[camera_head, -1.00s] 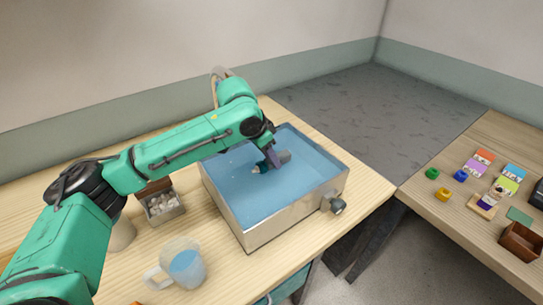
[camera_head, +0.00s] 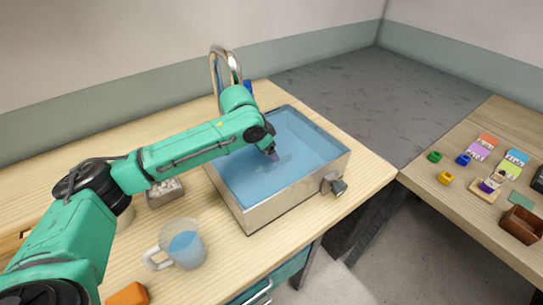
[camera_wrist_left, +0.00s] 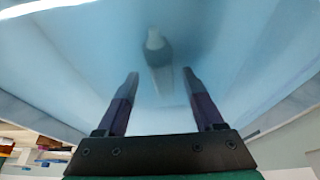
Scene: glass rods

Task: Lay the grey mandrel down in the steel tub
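The grey mandrel (camera_wrist_left: 157,55), with a pale tip, lies under the water in the steel tub (camera_head: 268,207). In the left wrist view it is in line with the gap between the fingers and beyond their tips. In the head view I cannot make it out clearly near the gripper. My left gripper (camera_head: 273,155) is above the tub. Its fingers also show in the left wrist view (camera_wrist_left: 160,77), spread apart with nothing held between them. My right gripper is not in view.
A tap (camera_head: 224,68) stands behind the tub and a valve knob (camera_head: 338,187) juts from its right side. A mug (camera_head: 182,245) and a small box of pale pieces (camera_head: 164,194) are at the left. A second table (camera_head: 450,205) holds coloured items at the right.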

